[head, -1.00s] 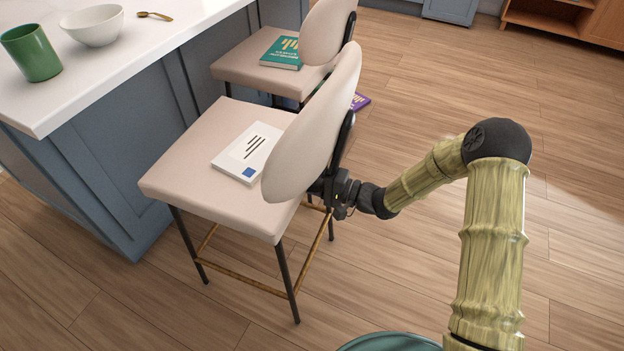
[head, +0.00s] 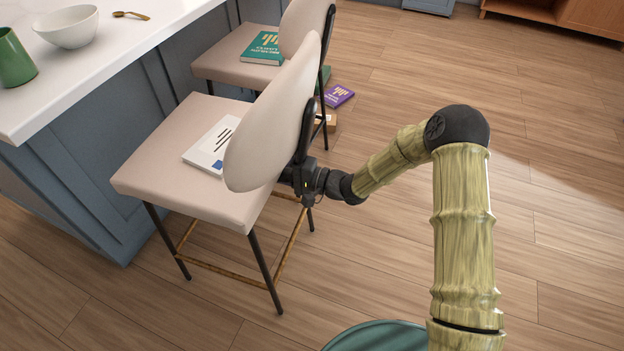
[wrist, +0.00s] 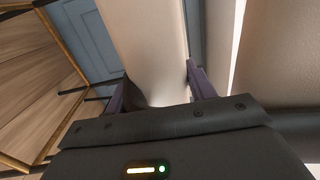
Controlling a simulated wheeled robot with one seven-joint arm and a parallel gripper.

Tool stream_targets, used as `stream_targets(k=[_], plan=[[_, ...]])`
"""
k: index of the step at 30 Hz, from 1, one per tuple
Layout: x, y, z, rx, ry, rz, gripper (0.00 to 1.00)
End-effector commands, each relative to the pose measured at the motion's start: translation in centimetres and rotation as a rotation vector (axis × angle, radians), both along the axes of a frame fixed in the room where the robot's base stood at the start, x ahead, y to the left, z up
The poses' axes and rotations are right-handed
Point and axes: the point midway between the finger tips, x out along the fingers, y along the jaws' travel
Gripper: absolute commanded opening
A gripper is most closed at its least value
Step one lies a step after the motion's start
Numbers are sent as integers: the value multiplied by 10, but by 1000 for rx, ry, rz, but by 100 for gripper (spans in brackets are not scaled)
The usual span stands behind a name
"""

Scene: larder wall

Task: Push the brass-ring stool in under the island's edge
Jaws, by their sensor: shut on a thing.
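The brass-ring stool (head: 165,160) stands upright at the island's side, a beige padded stool with dark legs and a brass footrest ring (head: 235,278). A white book (head: 208,148) lies on its seat. In the head view the seat shows to the right of the island's white top edge (head: 90,88). My gripper (head: 290,178) is behind the backrest (head: 272,115), by its dark bracket. In the wrist view its fingers (wrist: 158,88) flank a beige part of the stool (wrist: 150,45); the exact contact is partly hidden.
A second beige stool (head: 215,68) with a green book (head: 262,48) stands farther along. A purple book (head: 340,95) and a brown box (head: 331,122) lie on the floor near it. A bowl (head: 68,28) and green cup (head: 14,60) stand on the island. Floor at right is open.

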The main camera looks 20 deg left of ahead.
Motion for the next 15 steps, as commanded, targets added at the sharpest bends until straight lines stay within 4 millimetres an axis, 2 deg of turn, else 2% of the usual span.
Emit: stream_targets(k=[1, 15], plan=[[-4, 4, -5, -8, 7, 8, 0], [-7, 1, -6, -10, 8, 15, 0]])
